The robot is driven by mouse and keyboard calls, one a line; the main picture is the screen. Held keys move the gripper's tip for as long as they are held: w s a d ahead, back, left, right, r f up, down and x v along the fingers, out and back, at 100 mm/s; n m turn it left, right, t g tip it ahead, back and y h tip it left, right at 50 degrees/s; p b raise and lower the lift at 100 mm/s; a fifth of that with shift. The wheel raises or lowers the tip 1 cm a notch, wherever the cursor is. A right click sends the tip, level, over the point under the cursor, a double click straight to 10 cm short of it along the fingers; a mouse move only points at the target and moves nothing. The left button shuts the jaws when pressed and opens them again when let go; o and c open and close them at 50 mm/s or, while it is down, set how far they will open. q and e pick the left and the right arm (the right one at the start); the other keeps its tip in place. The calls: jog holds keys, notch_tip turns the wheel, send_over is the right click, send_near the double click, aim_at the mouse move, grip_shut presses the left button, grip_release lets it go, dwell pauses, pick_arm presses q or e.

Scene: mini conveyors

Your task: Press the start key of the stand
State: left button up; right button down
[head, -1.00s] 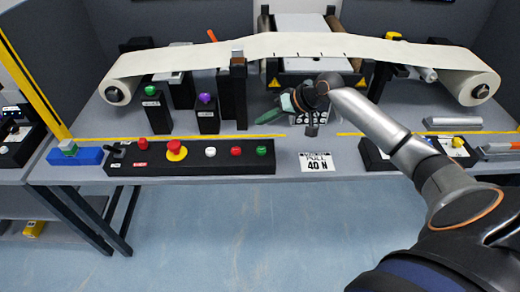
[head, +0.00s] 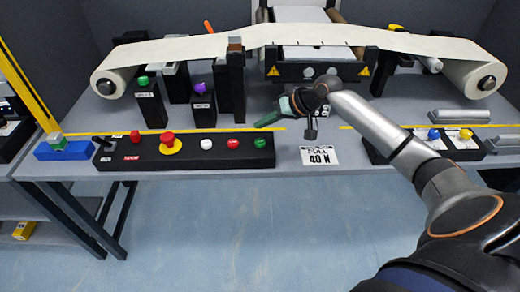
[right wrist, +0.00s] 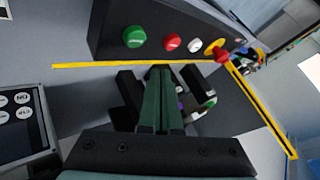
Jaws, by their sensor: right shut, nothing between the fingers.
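A long black control box (head: 190,160) lies along the front edge of the bench. At its right end is a green button (head: 260,143), then a red button (head: 233,143), a white button (head: 206,144) and a red mushroom button (head: 168,146) on yellow. The right wrist view shows the green button (right wrist: 134,37) beyond my fingertips, towards the upper left. My right gripper (head: 263,124) has green fingers, shut and empty, behind the box's right end and apart from the button; it also shows in the right wrist view (right wrist: 160,70). Which button is the start key I cannot read. My left gripper is out of view.
A keypad with white keys (right wrist: 22,112) lies at the left of the right wrist view. Black posts with a green button (head: 143,80) and a purple knob (head: 199,88) stand behind the box. A paper web (head: 310,40) spans two rolls. A "40 N" card (head: 319,156) lies right of the box.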

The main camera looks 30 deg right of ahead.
aim_at(263, 144)
jog(key=shift+f+b, duration=0.4)
jog(key=shift+f, duration=1.4)
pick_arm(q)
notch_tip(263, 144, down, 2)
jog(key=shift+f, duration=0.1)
pick_arm(e)
jog(key=shift+f, duration=0.15)
jog(key=shift+f, duration=0.25)
jog(key=shift+f, duration=0.6)
dwell(1.0)
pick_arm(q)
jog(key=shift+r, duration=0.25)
pick_arm(e)
jog(key=shift+r, duration=0.1)
pick_arm(q)
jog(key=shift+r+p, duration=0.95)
jog(key=shift+p, duration=0.15)
pick_arm(e)
jog(key=shift+r, duration=0.8)
